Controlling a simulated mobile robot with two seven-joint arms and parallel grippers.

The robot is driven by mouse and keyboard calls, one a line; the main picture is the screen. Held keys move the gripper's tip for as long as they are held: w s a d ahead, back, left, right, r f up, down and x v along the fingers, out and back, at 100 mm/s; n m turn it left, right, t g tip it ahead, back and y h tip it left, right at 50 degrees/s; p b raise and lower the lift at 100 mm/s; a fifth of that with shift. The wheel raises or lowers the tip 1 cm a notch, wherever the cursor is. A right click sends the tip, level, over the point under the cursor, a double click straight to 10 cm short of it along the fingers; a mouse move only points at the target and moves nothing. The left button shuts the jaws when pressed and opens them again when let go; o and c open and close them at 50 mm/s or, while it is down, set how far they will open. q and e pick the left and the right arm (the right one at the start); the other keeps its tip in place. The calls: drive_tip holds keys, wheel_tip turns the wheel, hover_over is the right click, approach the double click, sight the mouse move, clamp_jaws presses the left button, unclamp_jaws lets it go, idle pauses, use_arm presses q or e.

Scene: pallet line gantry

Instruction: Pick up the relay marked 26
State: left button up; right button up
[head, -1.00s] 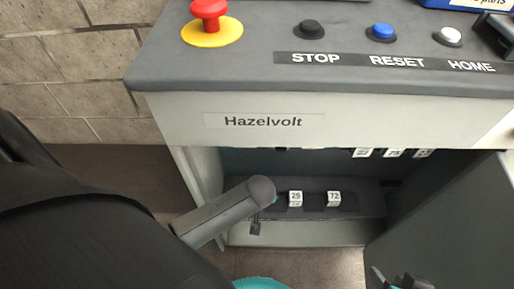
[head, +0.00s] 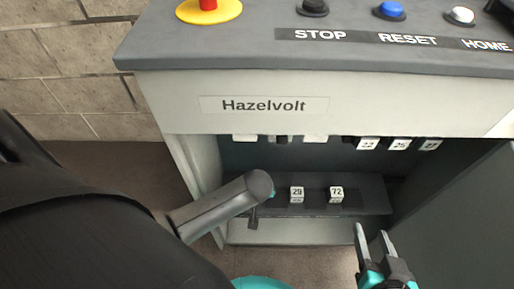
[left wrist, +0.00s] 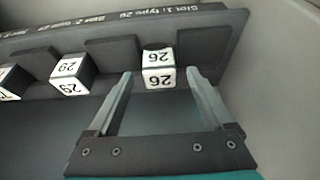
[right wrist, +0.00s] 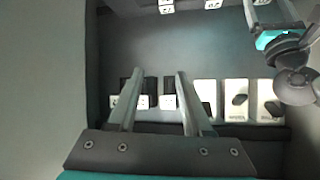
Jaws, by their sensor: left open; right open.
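The relay marked 26 (left wrist: 158,72) is a small white-faced block with a dark body, on the rail at the slot labelled type 26 in the left wrist view. Its number appears upside down. My left gripper (left wrist: 160,80) is open, a fingertip on each side of this relay; I cannot tell whether they touch it. In the head view my left arm hides this relay. My right gripper (head: 373,232) is open and empty in front of the cabinet, right of the lower shelf. It also shows in the right wrist view (right wrist: 159,72).
Relays marked 29 (head: 297,194) and 72 (head: 336,194) stand along the lower shelf (head: 368,200). More relays (head: 368,144) and white modules (right wrist: 236,100) sit in the upper row. The cabinet's side panel (head: 450,215) bounds the right; the console overhangs above.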

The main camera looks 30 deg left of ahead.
use_arm(q)
drive_tip(key=shift+w+a+f+b, duration=0.1)
drive_tip(key=shift+w+f+b, duration=0.1)
drive_tip(key=shift+f+b, duration=0.35)
drive_tip(key=shift+w+a+f, duration=0.15)
drive_tip(key=shift+f, duration=0.25)
use_arm(e)
drive_tip(key=shift+a+r+t+y, duration=0.4)
drive_tip(key=shift+a+t, duration=0.25)
drive_tip(key=shift+t, duration=0.1)
drive_tip(key=shift+a+r+t+y, duration=0.4)
drive_tip(key=shift+a+t, duration=0.25)
drive_tip(key=shift+t, duration=0.1)
use_arm(q)
clamp_jaws()
